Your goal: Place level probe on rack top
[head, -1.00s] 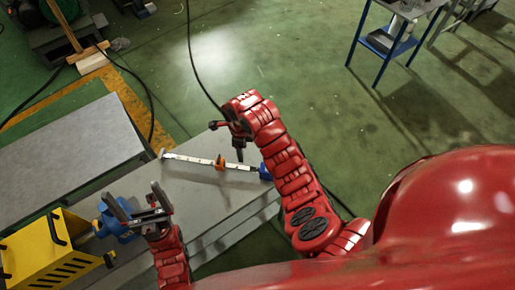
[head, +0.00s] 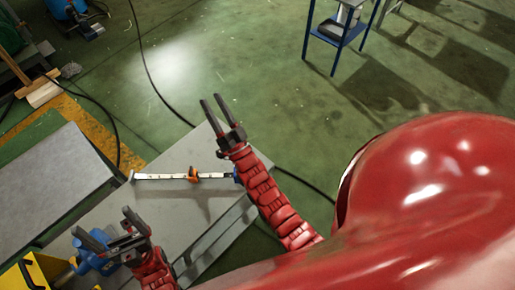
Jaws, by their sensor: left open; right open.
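The level probe (head: 160,177) is a thin white rod with an orange collar near its middle and a blue end at the right. It lies across a grey metal top (head: 190,207), which I take to be the rack top. My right gripper (head: 212,99) is open and empty, beyond the probe's right end and apart from it, fingers pointing away from me. My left gripper (head: 103,222) is open, nearer to me than the probe and to its left, with nothing seen between its fingers. The probe's blue end is partly hidden by my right arm.
A blue object (head: 92,258) stands by my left gripper, beside a yellow box (head: 42,270). A larger grey slab (head: 50,185) is at the left. A black cable (head: 150,75) runs over the green floor. A blue-framed stand (head: 338,32) is at the top; the floor between is open.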

